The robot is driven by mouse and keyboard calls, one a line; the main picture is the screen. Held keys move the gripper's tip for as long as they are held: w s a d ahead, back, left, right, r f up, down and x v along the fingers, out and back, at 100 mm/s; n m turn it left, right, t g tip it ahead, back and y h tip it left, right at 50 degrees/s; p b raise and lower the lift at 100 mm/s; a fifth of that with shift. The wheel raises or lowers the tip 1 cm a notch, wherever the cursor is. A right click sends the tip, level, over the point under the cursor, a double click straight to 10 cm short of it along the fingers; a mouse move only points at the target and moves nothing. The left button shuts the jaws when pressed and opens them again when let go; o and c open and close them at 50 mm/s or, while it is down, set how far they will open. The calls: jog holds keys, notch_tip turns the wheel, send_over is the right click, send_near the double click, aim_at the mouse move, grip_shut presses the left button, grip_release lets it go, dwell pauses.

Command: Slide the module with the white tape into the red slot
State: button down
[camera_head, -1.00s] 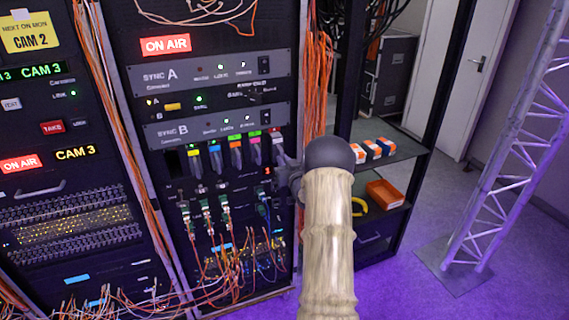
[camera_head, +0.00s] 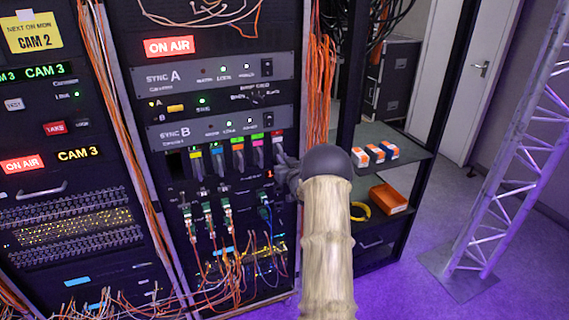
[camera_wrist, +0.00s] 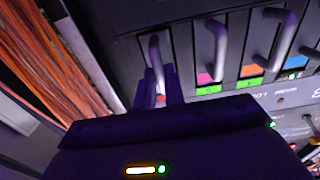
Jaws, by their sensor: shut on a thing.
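In the head view, a row of grey handled modules (camera_head: 216,160) with coloured tags sits in the rack below SYNC B. At its right end is a pale module (camera_head: 278,152) under a red label (camera_head: 277,133); I take it for the white-taped one, but the tape is not clear. My gripper (camera_head: 283,166) is at this module, partly hidden by my arm. In the wrist view, my gripper (camera_wrist: 159,84) is shut on the grey handle (camera_wrist: 154,52) of the end module. A little red shows between the fingers. How deep the module sits is unclear.
Green connectors (camera_head: 208,215) with orange cables hang below the modules. Orange cable bundles (camera_head: 318,90) run along the rack's right edge. A shelf with orange-white blocks (camera_head: 375,151) and an orange bin (camera_head: 389,198) stands right. Open floor and a truss (camera_head: 500,170) lie beyond.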

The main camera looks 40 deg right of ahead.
jog(key=shift+w+r, duration=0.15)
jog(key=shift+w, duration=0.15)
jog(key=shift+d, duration=0.1)
jog(key=c, duration=1.4)
grip_release()
jog(key=shift+w, duration=0.1)
jog(key=shift+f, duration=0.2)
jog(key=b+v, duration=0.4)
jog(key=v, duration=1.3)
jog(key=shift+s, duration=0.25)
